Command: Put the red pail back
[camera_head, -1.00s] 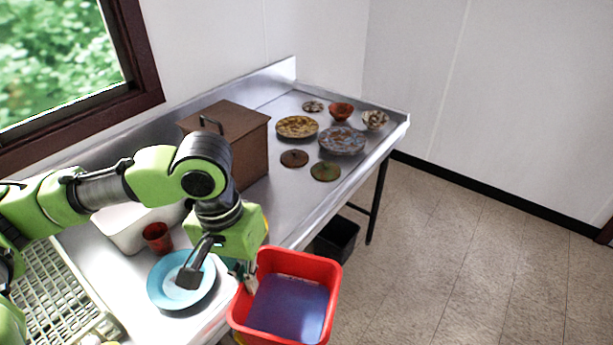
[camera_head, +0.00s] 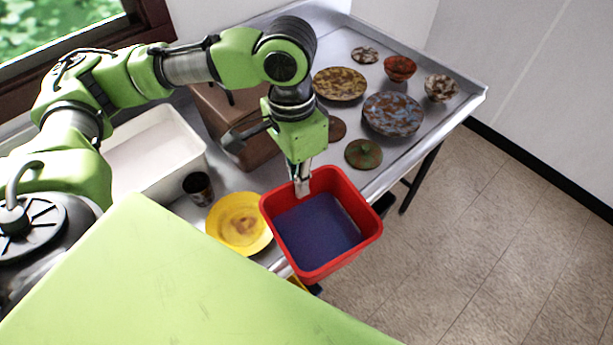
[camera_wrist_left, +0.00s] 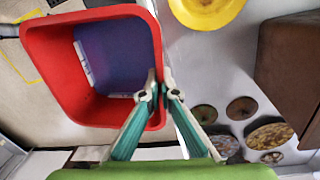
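The red pail (camera_head: 345,262) is at the front edge of the steel table in the head view, open side up, with a flat blue-purple area inside. My left gripper (camera_head: 302,184) is at the pail's far rim. In the left wrist view the fingertips (camera_wrist_left: 158,92) close on either side of the wall of the red pail (camera_wrist_left: 63,92). What lies directly under the pail is mostly hidden, though floor with a yellow line shows beside it. My right gripper is not in view.
The steel table (camera_head: 445,103) holds a yellow plate (camera_head: 240,222), dark cup (camera_head: 198,188), white tub (camera_head: 150,150), brown box (camera_head: 215,108) and several patterned dishes. A black bin (camera_head: 384,203) is under the table. The floor (camera_head: 480,230) at right is clear.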

